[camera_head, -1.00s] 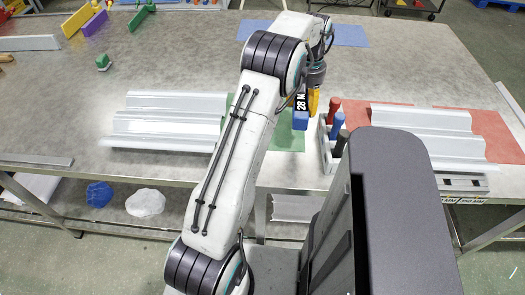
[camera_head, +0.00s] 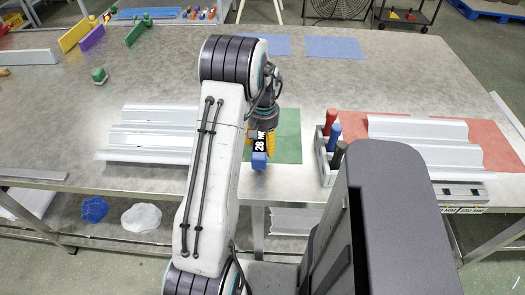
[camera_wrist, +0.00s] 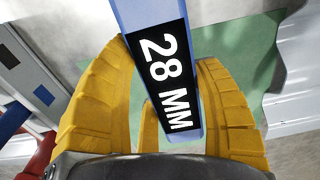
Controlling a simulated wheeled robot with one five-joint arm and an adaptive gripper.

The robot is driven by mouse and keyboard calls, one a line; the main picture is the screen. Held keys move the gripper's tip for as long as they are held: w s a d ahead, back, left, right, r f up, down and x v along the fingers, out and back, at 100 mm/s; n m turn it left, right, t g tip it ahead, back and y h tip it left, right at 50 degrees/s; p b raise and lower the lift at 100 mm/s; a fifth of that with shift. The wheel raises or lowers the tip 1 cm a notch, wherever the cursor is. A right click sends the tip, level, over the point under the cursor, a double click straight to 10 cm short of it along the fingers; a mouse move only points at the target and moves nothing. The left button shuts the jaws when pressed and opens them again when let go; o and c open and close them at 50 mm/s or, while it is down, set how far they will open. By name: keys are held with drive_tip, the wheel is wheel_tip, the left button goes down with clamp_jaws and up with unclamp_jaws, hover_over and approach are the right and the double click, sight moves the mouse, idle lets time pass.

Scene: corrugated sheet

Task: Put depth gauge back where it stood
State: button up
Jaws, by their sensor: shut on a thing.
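The depth gauge (camera_head: 259,161) is a blue bar with a black label reading 28 MM. My gripper (camera_head: 260,138) is shut on it, with its yellow fingers on either side. In the wrist view the gauge (camera_wrist: 138,12) lies between the yellow fingers (camera_wrist: 170,110), its label facing the camera. My gripper holds it over the left part of the green mat (camera_head: 287,137), near the table's front edge. The gap beneath the gauge is hard to judge. The green mat also shows behind the gauge in the wrist view (camera_wrist: 235,45).
A grey rack (camera_head: 325,166) with red, blue and black handles stands right of the green mat. A corrugated sheet (camera_head: 150,140) lies at left; another (camera_head: 420,130) lies on a red mat (camera_head: 500,150) at right. Blue mats (camera_head: 335,47) lie behind. The table's middle is clear.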

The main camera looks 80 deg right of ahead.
sight(263, 140)
drive_tip(key=shift+w+a+f, duration=0.1)
drive_tip(key=shift+w+f, duration=0.05)
drive_tip(key=shift+f, duration=1.9)
drive_tip(key=shift+f, duration=0.1)
drive_tip(key=o, duration=1.2)
drive_tip(key=shift+o, duration=0.2)
wheel_tip(263, 140, up, 12)
drive_tip(key=shift+r, duration=0.1)
